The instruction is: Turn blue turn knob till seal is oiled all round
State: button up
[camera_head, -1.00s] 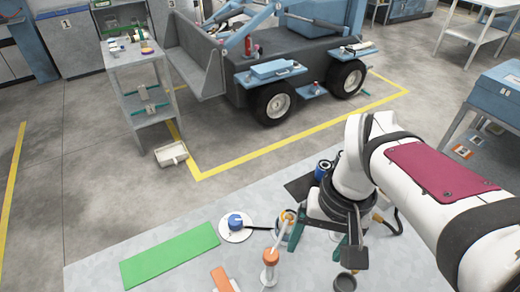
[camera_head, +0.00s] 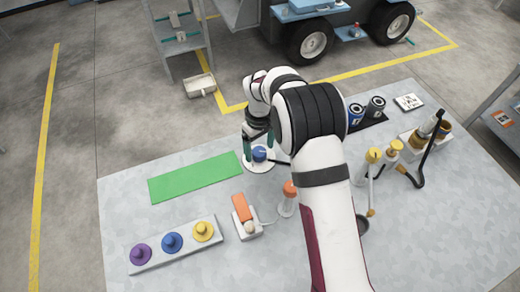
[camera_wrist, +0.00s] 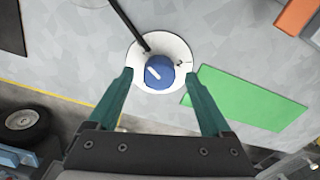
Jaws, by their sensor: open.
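The blue turn knob (camera_head: 259,154) sits on a round white disc (camera_head: 250,166) at the table's far edge. In the wrist view the knob (camera_wrist: 159,72) has a white line on top, slanting from upper left to lower right. A thin dark rod (camera_wrist: 128,24) reaches over the disc (camera_wrist: 178,48) to near the knob. My gripper (camera_head: 259,141) is above the disc, its teal fingers apart. In the wrist view my gripper (camera_wrist: 159,76) has one finger on each side of the knob, with gaps. I cannot make out a seal or any oil.
A green mat (camera_head: 195,178) lies left of the disc. A white strip (camera_head: 190,254) with purple, blue and yellow knobs is at front left. An orange-topped block (camera_head: 243,208) and an orange-capped post (camera_head: 288,200) stand nearer. Cans (camera_head: 375,108) and yellow-topped pumps (camera_head: 374,155) stand right.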

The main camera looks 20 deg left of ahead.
jog(key=shift+f, duration=1.1)
grip_shut()
jog(key=shift+m, duration=0.3)
jog(key=m, duration=1.1)
jog(key=shift+s+a+m, duration=0.1)
jog(key=shift+m, duration=0.3)
jog(key=m, duration=1.1)
jog(key=shift+a, duration=0.1)
jog(key=shift+m, duration=0.4)
